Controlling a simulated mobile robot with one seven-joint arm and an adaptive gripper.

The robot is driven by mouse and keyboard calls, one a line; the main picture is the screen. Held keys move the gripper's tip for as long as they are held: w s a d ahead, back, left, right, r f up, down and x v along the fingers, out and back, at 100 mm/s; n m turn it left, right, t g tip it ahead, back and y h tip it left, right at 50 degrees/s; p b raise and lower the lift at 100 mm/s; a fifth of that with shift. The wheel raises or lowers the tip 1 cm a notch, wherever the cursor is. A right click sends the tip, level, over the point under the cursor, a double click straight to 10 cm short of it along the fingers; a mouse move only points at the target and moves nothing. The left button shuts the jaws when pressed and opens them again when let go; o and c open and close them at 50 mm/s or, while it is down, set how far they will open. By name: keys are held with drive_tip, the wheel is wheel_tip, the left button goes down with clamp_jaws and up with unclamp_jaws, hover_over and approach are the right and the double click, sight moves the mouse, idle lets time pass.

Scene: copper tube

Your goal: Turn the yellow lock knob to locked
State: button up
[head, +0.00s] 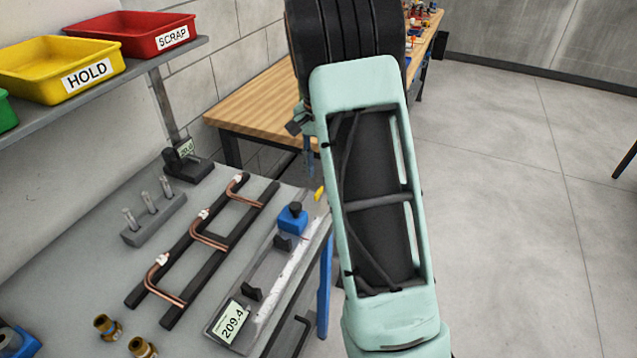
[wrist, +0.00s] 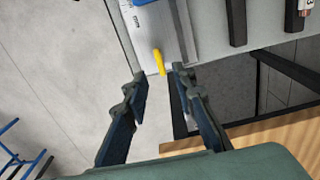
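The yellow lock knob (wrist: 159,61) is a small elongated lever at the end of a long metal measuring fixture (wrist: 158,33). In the head view the knob (head: 319,193) shows as a small yellow piece beside my arm, near the fixture's far end. My gripper (wrist: 159,72) is open and empty, with one finger to each side of the knob. The knob appears at or just beyond the fingertips; I cannot tell whether they touch it. In the head view my arm hides the gripper. The fixture (head: 262,303) carries black supports, a blue block (head: 292,217) and a display reading 209.4.
Bent copper tubes (head: 208,238) lie on a black rack left of the fixture. A grey block with upright pins (head: 152,218) stands further left. A wooden bench (head: 250,105) is behind, close below the gripper in the wrist view (wrist: 270,137). Open floor lies right.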

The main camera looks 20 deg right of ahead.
wheel_tip(320, 180, up, 6)
drive_tip(key=shift+r, duration=0.15)
idle(0.3)
